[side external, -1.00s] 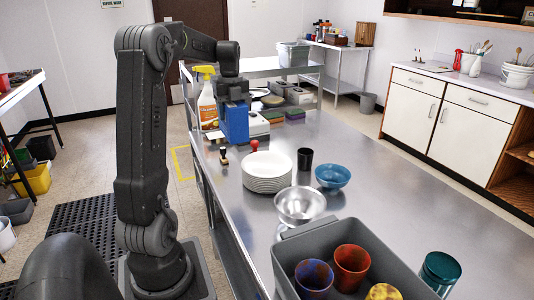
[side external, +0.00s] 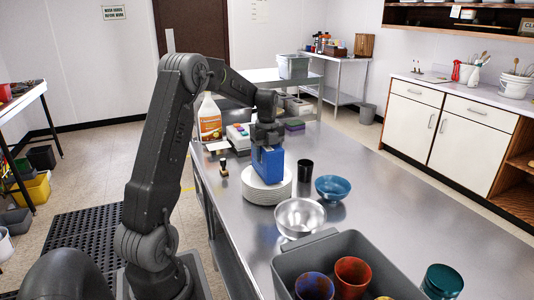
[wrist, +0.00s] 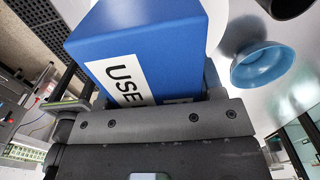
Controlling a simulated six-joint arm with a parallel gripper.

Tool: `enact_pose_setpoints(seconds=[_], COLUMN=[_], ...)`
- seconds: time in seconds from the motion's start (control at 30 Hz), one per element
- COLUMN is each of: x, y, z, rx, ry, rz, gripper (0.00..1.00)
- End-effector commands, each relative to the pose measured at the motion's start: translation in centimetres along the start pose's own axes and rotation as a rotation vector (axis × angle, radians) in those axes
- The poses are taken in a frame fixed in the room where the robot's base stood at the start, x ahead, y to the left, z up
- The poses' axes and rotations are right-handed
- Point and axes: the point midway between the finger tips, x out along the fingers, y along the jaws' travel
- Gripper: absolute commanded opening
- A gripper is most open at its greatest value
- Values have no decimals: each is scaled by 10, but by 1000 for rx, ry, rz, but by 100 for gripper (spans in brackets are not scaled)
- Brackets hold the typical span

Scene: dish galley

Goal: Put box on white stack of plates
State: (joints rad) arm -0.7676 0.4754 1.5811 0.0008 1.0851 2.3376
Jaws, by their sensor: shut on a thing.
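A blue box (side external: 268,167) is in my gripper (side external: 267,146), over the white stack of plates (side external: 266,192) in the side external view. The box looks upright. Its lower edge is at or just above the top plate; I cannot tell whether it touches. In the wrist view the blue box (wrist: 140,45) fills the upper middle, with a white label reading "USE". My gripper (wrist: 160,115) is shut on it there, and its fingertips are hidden. A bit of white plate shows beside the box.
A black cup (side external: 305,170) and a blue bowl (side external: 333,188) stand right of the plates. A metal bowl (side external: 299,217) is in front of them. A grey bin (side external: 345,247) with cups stands nearer. The table's right side is clear.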

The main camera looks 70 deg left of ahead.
Motion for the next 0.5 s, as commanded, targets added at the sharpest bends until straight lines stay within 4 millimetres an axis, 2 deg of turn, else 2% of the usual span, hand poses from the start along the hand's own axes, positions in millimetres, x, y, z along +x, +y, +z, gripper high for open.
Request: enact_pose_setpoints(seconds=[0.37, 0.4, 0.5], x=[3, 4, 4], y=[0, 0, 0], z=[0, 0, 0], rx=[0, 0, 0], ry=[-1, 0, 0], rz=[-2, 0, 0], gripper=[23, 62, 72])
